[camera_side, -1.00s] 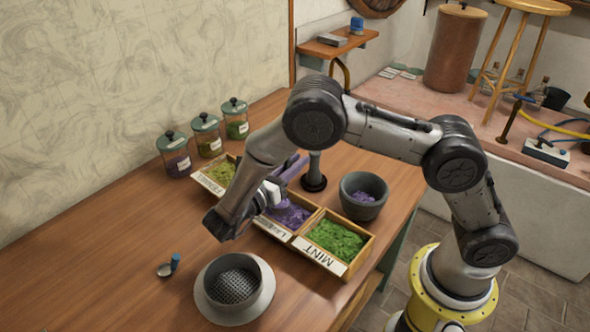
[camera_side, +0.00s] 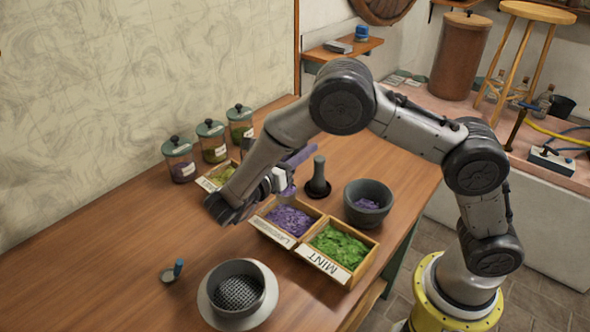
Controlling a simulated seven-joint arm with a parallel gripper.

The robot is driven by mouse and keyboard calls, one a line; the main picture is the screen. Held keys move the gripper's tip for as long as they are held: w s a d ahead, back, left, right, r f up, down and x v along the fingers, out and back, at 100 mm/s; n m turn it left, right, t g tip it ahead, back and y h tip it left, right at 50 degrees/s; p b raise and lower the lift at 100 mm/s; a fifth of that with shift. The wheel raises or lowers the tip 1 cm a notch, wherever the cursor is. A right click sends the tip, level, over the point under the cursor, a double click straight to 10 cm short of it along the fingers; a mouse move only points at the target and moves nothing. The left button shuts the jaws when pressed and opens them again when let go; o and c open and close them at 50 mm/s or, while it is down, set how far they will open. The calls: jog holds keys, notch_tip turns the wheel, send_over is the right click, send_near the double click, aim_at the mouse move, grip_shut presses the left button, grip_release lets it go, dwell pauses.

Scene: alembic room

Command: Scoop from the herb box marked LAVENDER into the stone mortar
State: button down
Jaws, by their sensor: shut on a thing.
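The box labelled LAVENDER (camera_side: 270,232), partly readable, holds purple herb and sits in the middle of the row on the bench. The grey stone mortar (camera_side: 368,192) stands to its right with some purple herb inside. My gripper (camera_side: 281,180) is above the far edge of the lavender box, partly hidden by my wrist. It is shut on what looks like the scoop (camera_side: 288,191), whose small visible part is purplish; I cannot tell how full it is.
The MINT box (camera_side: 322,264) with green herb adjoins on the near right. Another box (camera_side: 215,178) is partly behind my arm. A dark pestle (camera_side: 318,180) stands behind the boxes. Lidded jars (camera_side: 212,142) line the wall.

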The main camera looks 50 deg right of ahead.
jog(key=w+d+r+n+t+y, duration=0.25)
jog(key=d+r+n+t, duration=0.25)
jog(key=d+t, duration=0.3)
jog(key=w+a+f+n+t+y, duration=0.4)
jog(key=a+f+n+t+y, duration=0.35)
jog(key=n+t+y, duration=0.2)
jog(key=s+d+r+m+g+h, duration=0.4)
jog(key=s+d+m+g+h, duration=0.4)
jog(key=d, duration=0.3)
jog(key=s+d+f+g, duration=0.2)
jog(key=s+g, duration=0.4)
jog(key=g, duration=0.2)
jog(key=s+d+f+g, duration=0.1)
jog(key=s+d+g, duration=0.1)
jog(key=s+g, duration=0.3)
jog(key=g, duration=0.4)
jog(key=shift+s+d+f, duration=0.35)
jog(key=shift+s+f, duration=0.05)
